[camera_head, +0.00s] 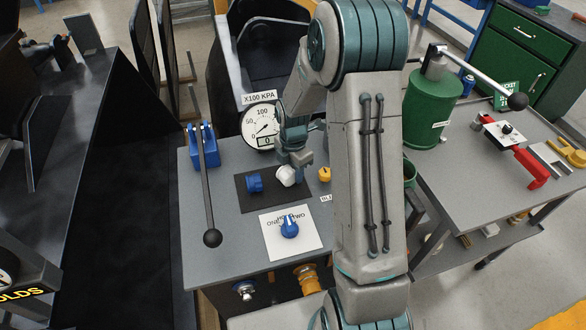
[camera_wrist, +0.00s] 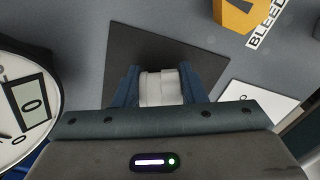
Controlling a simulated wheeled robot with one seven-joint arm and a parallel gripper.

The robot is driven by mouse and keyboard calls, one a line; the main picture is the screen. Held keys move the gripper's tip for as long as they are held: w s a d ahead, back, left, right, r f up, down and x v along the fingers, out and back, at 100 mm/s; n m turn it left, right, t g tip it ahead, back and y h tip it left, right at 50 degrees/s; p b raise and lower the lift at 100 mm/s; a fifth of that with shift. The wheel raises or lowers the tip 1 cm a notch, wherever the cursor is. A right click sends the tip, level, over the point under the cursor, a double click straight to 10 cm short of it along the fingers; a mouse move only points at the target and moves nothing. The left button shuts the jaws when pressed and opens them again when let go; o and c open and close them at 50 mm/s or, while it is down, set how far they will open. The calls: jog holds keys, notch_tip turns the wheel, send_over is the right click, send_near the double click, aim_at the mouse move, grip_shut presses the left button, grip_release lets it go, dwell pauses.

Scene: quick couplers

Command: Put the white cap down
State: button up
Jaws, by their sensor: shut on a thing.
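The white cap (camera_wrist: 160,88) sits between the two blue fingers of my gripper (camera_wrist: 163,88) in the wrist view, and the gripper is shut on it. In the head view the white cap (camera_head: 286,176) is at the right part of the black mat (camera_head: 262,205), with my gripper (camera_head: 295,165) at it from above and behind. The mat also shows behind the cap in the wrist view (camera_wrist: 125,45). I cannot tell whether the cap touches the mat. A blue cap (camera_head: 254,184) sits on the mat just left of the white one.
A gauge (camera_head: 261,125) stands behind the mat. A blue selector knob (camera_head: 290,228) on a white plate is in front. A yellow bleed knob (camera_head: 325,174) is to the right. A blue-based lever (camera_head: 206,185) stands left. A green tank (camera_head: 430,110) is farther right.

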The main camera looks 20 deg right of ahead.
jog(key=o, duration=1)
jog(key=shift+f, duration=0.1)
jog(key=shift+o, duration=0.2)
notch_tip(320, 180, up, 12)
jog(key=s+a+r+m+t, duration=0.1)
jog(key=s+r+m, duration=0.3)
jog(key=s+m, duration=0.7)
jog(key=s+a+r+m+t, duration=0.1)
jog(key=s+r+m, duration=0.3)
jog(key=s+m, duration=0.6)
jog(key=shift+s+a+r+m+t, duration=0.15)
jog(key=shift+s+r+m+t, duration=0.3)
jog(key=shift+m, duration=0.45)
jog(key=shift+w+f, duration=0.1)
jog(key=shift+f, duration=0.05)
